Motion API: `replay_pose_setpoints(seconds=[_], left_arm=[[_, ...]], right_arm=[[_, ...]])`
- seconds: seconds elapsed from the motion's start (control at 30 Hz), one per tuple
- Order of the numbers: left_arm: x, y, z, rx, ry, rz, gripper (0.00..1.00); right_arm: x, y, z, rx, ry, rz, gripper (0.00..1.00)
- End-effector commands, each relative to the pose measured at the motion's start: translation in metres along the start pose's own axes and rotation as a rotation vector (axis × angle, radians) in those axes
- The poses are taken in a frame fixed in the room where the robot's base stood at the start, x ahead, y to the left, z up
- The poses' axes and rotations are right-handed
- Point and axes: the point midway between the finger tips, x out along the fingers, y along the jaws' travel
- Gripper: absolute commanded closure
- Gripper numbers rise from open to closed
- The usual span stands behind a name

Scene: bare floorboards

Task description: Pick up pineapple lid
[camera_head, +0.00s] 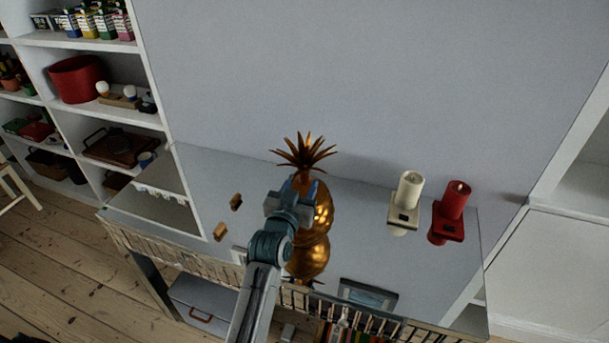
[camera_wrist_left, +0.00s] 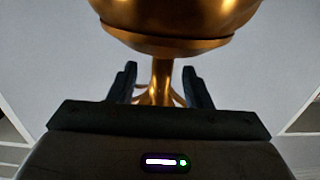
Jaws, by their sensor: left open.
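A gold pineapple (camera_head: 322,222) stands on the reflective tabletop in the head view. Its lid, the spiky leaf crown (camera_head: 305,152), shows at the top. My left gripper (camera_head: 298,187) is in front of the pineapple, just below the leaf tips, and covers part of it. In the left wrist view, a rounded gold part with a rim (camera_wrist_left: 170,45) fills the top. A narrow gold stem (camera_wrist_left: 162,75) shows between the open fingers of my left gripper (camera_wrist_left: 160,85), apart from both. Contact cannot be told. My right gripper is out of view.
A white candle (camera_head: 410,188) and a red candle (camera_head: 454,200) stand on holders to the right. A frame (camera_head: 368,296) lies at the front. The wall (camera_head: 370,80) rises behind; shelves (camera_head: 115,118) stand left.

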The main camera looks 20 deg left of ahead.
Motion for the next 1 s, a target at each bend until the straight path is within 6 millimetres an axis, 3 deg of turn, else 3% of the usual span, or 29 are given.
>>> replay_pose_setpoints(seconds=[0.03,0.2,0.53,0.77,1.0], left_arm=[[0.008,-0.002,0.003,0.003,0.004,0.000,0.55],[0.027,-0.002,0.003,0.001,0.001,0.000,0.55],[0.032,-0.002,0.000,0.001,0.000,0.000,0.55],[0.032,-0.002,0.000,0.001,0.000,0.000,1.00],[0.032,-0.002,0.000,0.001,0.001,0.000,1.00]], right_arm=[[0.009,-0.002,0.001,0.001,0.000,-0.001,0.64],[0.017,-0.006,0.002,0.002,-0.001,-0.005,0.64],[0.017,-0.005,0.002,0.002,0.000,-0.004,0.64],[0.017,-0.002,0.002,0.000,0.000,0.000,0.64],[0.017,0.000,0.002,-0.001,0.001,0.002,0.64]])
